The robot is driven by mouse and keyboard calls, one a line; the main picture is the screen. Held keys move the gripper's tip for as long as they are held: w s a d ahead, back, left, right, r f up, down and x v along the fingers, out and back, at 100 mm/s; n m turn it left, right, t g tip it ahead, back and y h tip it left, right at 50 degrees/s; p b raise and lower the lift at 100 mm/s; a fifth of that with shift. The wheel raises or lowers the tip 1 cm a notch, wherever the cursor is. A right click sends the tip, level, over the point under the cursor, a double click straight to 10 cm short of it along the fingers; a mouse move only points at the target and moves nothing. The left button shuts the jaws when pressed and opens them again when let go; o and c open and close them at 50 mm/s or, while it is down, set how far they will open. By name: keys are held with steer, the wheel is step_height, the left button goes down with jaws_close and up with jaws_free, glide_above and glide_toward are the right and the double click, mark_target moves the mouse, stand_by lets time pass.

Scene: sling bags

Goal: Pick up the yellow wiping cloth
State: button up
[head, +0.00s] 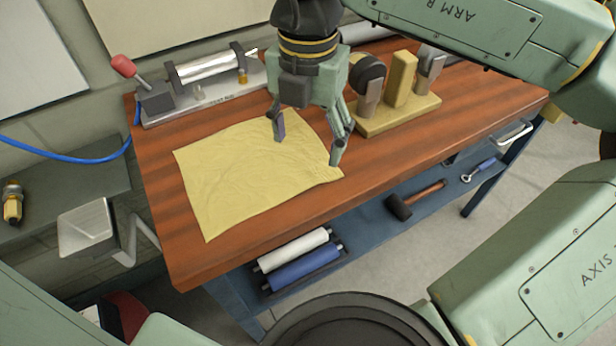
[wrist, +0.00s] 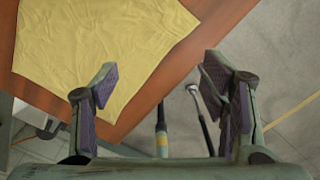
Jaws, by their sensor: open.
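The yellow wiping cloth (head: 245,175) lies spread out, lightly wrinkled, on the wooden bench top (head: 400,165) in the head view. It also shows in the upper left of the wrist view (wrist: 95,45). My gripper (head: 308,150) is open and empty, fingers pointing down, over the cloth's right part in the head view. In the wrist view my gripper (wrist: 158,85) has its fingers wide apart, with the left finger near the cloth's lower edge and the right finger over the floor past the bench edge. I cannot tell the exact height above the cloth.
A metal clamp fixture with a red knob (head: 200,80) stands behind the cloth. A wooden block stand with tools (head: 400,95) is to the right. The shelf below holds rolls (head: 298,255), a hammer (head: 412,200) and a wrench (head: 478,170). The bench's front right is clear.

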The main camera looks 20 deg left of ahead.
mark_target(308, 182)
step_height(308, 182, down, 8)
steer(key=b, duration=0.5)
steer(key=shift+w+r, duration=0.1)
steer(key=shift+f+b, duration=0.3)
steer(key=shift+b, duration=0.05)
steer(key=shift+c, duration=0.4)
steer(key=shift+s+f, duration=0.15)
steer(key=shift+s, duration=0.05)
jaws_close()
stand_by(0.9)
stand_by(0.4)
step_height(308, 182, up, 12)
steer(key=p, duration=0.7)
steer(key=shift+w+p, duration=0.2)
steer(key=shift+p, duration=0.1)
